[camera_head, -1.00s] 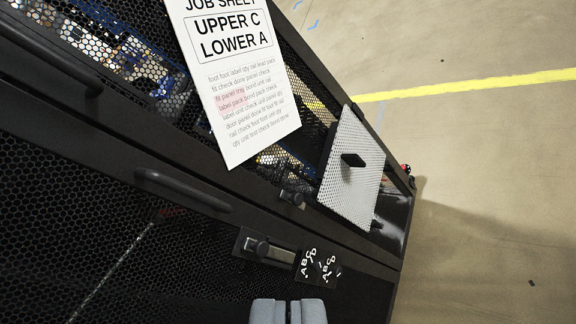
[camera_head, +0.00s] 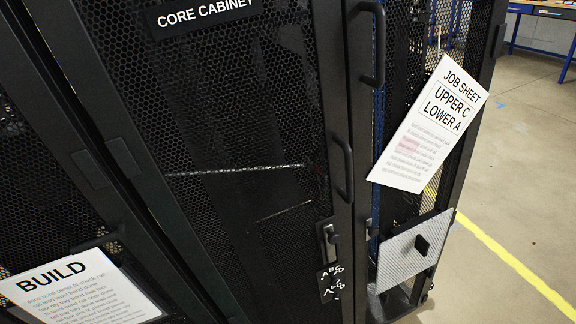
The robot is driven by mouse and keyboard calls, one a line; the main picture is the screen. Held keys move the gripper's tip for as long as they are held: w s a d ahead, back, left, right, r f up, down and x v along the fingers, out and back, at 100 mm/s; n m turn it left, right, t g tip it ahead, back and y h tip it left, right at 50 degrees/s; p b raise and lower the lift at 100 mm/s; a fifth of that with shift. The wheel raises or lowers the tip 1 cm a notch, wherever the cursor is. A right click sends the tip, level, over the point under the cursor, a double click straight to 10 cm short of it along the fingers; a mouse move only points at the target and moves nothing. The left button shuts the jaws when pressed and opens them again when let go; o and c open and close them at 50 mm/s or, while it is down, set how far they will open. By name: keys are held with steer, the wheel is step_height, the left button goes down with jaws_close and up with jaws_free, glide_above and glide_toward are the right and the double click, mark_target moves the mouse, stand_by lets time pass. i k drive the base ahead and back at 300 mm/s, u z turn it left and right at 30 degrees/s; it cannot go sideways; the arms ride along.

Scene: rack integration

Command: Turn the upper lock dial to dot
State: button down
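The lock plate (camera_head: 329,283) is a small black panel with white letters, low on the right edge of the core cabinet's mesh door (camera_head: 235,110). The white letter marks sit in an upper group (camera_head: 331,268) and a lower group (camera_head: 333,292). They are small and tilted, and I cannot tell where either dial points. A latch (camera_head: 325,232) is just above the plate. My gripper is not visible in the current view.
A job sheet (camera_head: 428,125) reading "UPPER C LOWER A" hangs on the open-looking right section. A light perforated panel (camera_head: 414,248) with a black knob is below it. A "BUILD" sheet (camera_head: 75,290) is at lower left. Floor (camera_head: 525,170) is clear at right.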

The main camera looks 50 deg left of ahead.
mark_target(335, 281)
steer(key=u, duration=1.4)
steer(key=k, duration=0.7)
steer(key=z, duration=0.15)
steer(key=i, duration=0.5)
